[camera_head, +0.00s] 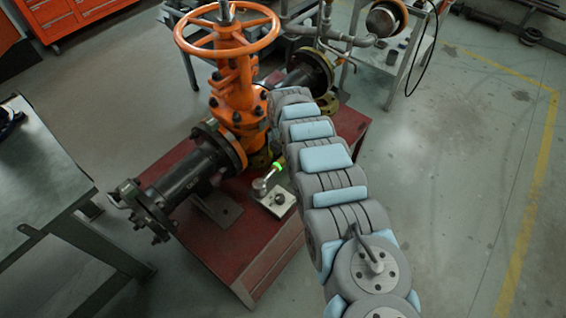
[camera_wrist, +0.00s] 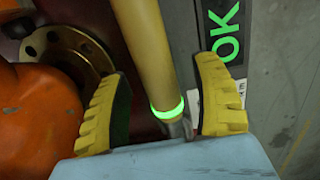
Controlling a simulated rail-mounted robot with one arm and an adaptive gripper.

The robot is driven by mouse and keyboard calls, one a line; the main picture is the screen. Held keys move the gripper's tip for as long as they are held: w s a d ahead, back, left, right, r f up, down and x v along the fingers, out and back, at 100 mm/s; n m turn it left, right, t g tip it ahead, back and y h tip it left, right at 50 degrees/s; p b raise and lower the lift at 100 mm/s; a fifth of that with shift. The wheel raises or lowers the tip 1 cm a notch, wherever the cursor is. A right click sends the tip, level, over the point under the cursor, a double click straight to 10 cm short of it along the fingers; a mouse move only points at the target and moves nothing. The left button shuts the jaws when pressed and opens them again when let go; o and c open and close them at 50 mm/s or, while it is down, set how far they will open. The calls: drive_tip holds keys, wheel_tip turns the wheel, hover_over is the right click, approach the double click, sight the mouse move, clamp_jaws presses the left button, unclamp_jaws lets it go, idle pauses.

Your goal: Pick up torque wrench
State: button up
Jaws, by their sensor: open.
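The torque wrench (camera_wrist: 145,45) shows in the wrist view as a yellow handle with a glowing green ring and a metal shaft below it. My gripper (camera_wrist: 160,68) is open, with one yellow ridged finger on each side of the handle. A gap shows between the handle and each finger, wider on the right; depth is hard to judge. In the head view, the wrench's green ring and metal head (camera_head: 264,186) show beside a small light block (camera_head: 278,202) on the red stand. My arm hides the rest of the wrench and my gripper there.
The orange gate valve (camera_head: 237,82) with its handwheel (camera_head: 227,30) and dark pipe (camera_head: 185,178) stands close left of my arm on the red stand (camera_head: 236,262). A panel reading OK (camera_wrist: 228,32) is right of the handle.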

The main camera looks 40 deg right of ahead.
drive_tip(key=shift+f, duration=0.15)
clamp_jaws()
